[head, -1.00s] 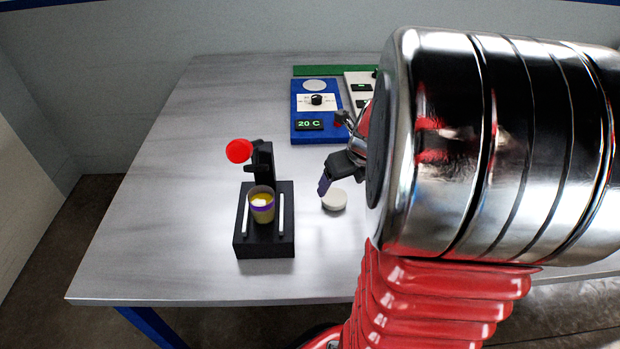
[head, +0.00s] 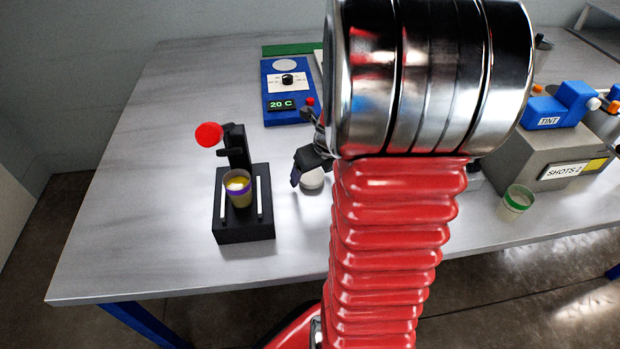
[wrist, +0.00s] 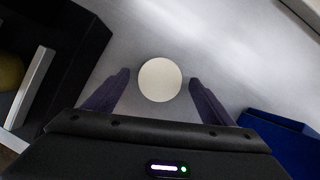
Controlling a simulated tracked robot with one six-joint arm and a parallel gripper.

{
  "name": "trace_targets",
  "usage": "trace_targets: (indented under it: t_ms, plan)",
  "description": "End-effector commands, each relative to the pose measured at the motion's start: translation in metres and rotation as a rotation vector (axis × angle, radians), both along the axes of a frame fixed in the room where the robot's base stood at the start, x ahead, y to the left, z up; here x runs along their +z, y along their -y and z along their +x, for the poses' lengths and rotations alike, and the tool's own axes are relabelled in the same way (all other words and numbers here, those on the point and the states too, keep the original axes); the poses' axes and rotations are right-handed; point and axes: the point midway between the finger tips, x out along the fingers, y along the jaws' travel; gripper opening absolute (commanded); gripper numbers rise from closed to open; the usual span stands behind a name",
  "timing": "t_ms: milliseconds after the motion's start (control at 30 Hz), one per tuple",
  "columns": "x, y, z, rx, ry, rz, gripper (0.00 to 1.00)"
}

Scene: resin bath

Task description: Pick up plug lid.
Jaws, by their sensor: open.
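The plug lid (head: 312,180) is a small pale disc lying flat on the table, right of the black stand. In the head view my gripper (head: 297,178) is just above it and to its left, partly hiding it; my arm hides the rest of the gripper. In the wrist view the lid (wrist: 160,80) is a round cream disc between and slightly beyond the two purple fingertips. My gripper (wrist: 159,80) is open, with a gap on each side of the lid. I cannot tell how high the fingers are above the table.
A black stand (head: 231,230) with a red knob holds a cup (head: 238,188) of yellow liquid, left of my gripper. A blue panel (head: 276,114) reading 20 C lies behind. At right stand a grey box (head: 545,165) and a green-rimmed cup (head: 517,200). The table's front left is clear.

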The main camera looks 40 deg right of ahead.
Motion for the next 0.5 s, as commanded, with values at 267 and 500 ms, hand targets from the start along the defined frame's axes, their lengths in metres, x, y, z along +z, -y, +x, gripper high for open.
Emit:
trace_targets:
  t_ms: [267,500]
  plan:
    - [-0.0086,0.0009,0.0036,-0.001,0.0,0.0,0.77]
    - [-0.0085,0.0008,0.0035,0.0,0.0,-0.001,0.77]
